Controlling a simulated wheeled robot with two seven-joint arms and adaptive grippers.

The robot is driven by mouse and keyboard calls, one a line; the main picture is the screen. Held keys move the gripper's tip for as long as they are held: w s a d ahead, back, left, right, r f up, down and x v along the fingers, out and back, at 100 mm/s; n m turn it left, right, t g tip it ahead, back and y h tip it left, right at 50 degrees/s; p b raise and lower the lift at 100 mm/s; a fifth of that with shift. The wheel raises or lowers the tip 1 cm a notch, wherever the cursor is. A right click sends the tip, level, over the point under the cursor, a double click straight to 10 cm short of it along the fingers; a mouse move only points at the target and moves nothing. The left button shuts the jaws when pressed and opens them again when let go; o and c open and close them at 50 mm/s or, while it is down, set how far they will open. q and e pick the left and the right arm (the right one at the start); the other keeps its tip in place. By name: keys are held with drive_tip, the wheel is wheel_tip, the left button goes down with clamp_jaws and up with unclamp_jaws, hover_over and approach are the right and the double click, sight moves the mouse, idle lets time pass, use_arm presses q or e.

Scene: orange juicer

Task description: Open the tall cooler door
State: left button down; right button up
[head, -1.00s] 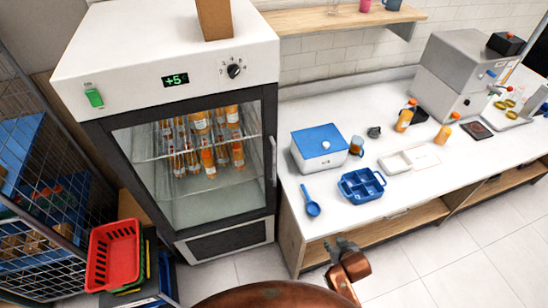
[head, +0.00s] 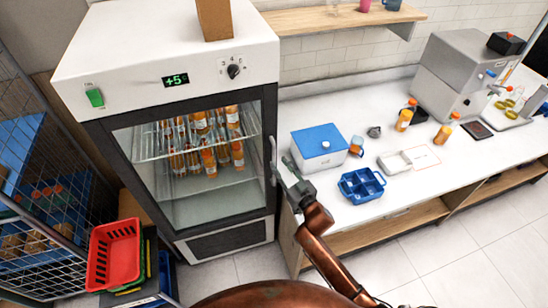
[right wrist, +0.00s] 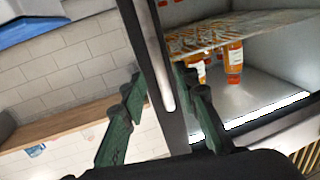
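The tall cooler (head: 165,50) stands at the left of the head view, white on top with a dark-framed glass door (head: 190,212). The door looks shut. Its vertical handle (head: 273,158) is on the right edge. My right gripper (head: 284,172) is at this handle, its fingers pointing up and left. In the right wrist view, the open green fingers (right wrist: 160,88) lie on either side of the pale handle bar (right wrist: 164,82) and dark door frame. I cannot tell whether they touch. My left gripper is not in view.
Bottles of orange juice (head: 208,155) stand inside the cooler. A red basket (head: 113,255) and wire cage (head: 45,200) are at the left. The counter (head: 400,210) at the right bears a blue-lidded box (head: 320,140) and blue tray (head: 362,186). Open floor lies in front.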

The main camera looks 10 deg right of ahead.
sight(275, 159)
drive_tip(key=x, duration=0.5)
drive_tip(key=shift+w, duration=0.15)
drive_tip(key=shift+c, duration=0.6)
clamp_jaws()
